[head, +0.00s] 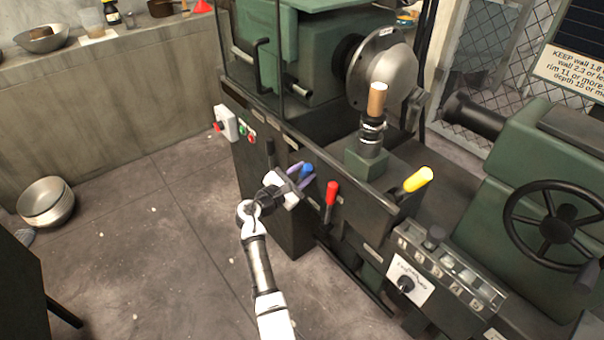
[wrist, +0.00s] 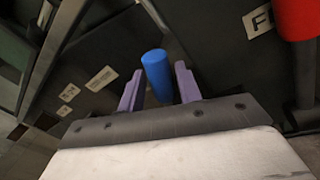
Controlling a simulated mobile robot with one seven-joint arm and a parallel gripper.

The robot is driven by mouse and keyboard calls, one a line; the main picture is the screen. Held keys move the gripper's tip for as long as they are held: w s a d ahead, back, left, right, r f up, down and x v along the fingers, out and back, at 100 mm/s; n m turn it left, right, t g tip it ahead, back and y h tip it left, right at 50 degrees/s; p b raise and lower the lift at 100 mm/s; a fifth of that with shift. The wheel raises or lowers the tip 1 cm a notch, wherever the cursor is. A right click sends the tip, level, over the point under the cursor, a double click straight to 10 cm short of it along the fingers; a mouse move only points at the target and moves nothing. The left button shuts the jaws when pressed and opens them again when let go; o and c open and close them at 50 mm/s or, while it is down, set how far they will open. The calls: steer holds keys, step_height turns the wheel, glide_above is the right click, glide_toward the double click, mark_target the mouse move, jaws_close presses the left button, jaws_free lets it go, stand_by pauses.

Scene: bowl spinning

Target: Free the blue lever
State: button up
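The blue lever (head: 306,170) has a blue knob and stands at the front of the green lathe. In the wrist view its blue knob (wrist: 157,72) stands between the two purple fingers of my gripper (wrist: 160,85). A gap shows on each side of the knob, wider on the left, so the fingers look open around it and not closed on it. In the head view my gripper (head: 301,175) reaches the lever from the left front. The lever's lower part is hidden behind my gripper.
A red lever (head: 331,193) stands just right of the blue one and shows in the wrist view (wrist: 298,18). A yellow lever (head: 417,180) is farther right. A handwheel (head: 553,226) is at the right.

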steer(key=shift+c, duration=0.2)
jaws_close()
steer(key=w+a+n+g+p, duration=0.2)
steer(key=w+a+n+p, duration=0.4)
steer(key=w+n+p, duration=0.1)
steer(key=shift+w+n+p, duration=0.3)
steer(key=shift+n+p, duration=0.35)
steer(key=shift+n, duration=0.55)
steer(key=shift+r, duration=0.1)
steer(key=shift+o, duration=0.2)
jaws_free()
